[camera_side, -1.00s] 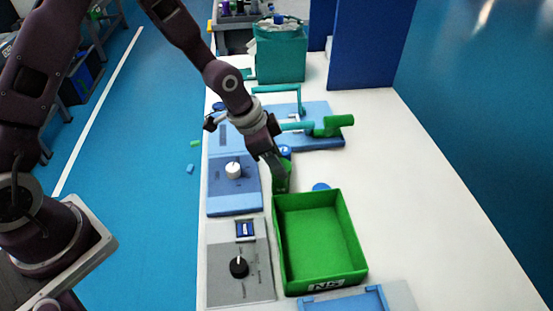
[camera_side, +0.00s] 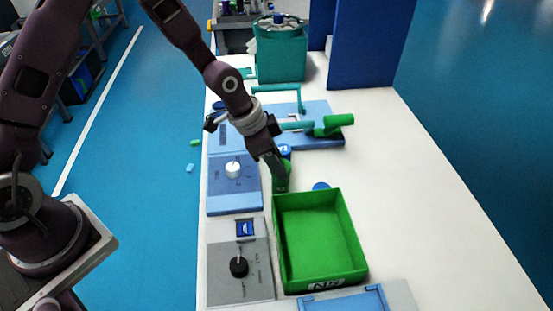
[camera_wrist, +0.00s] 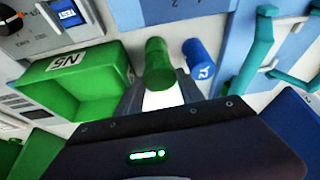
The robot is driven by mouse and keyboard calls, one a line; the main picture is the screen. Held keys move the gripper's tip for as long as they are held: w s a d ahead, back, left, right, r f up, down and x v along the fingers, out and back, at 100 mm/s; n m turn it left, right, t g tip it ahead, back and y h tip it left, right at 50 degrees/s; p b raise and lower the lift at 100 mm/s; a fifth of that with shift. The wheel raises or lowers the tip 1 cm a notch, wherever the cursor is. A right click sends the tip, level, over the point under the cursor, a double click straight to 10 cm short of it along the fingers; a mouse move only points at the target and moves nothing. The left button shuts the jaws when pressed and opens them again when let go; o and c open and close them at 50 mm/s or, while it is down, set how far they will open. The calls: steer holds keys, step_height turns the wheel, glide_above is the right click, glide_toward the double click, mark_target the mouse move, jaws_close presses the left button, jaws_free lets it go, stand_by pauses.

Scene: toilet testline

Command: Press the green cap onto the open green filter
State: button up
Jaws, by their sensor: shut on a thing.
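A green cylindrical piece (camera_wrist: 158,62) stands at the fingertips of my gripper (camera_wrist: 152,98) in the wrist view. In the side view my gripper (camera_side: 281,184) points down just behind the green bin, shut on this green piece, which is mostly hidden by the fingers. I cannot tell whether it is the cap, the filter or both together. A blue cylinder (camera_wrist: 199,60) stands beside it, apart from it, in the wrist view.
The open green bin (camera_side: 318,240) is close in front of my gripper and looks empty. A blue panel with a white knob (camera_side: 233,170) lies to the left. A teal lever fixture (camera_side: 296,126) with a green end (camera_side: 338,121) is behind. The white table is clear on the right.

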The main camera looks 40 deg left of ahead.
stand_by(0.4)
steer(key=o, duration=1.4)
steer(key=shift+c, duration=0.2)
steer(key=shift+o, duration=0.2)
steer(key=o, duration=0.4)
steer(key=shift+o, duration=0.2)
steer(key=shift+r, duration=3.5)
jaws_close()
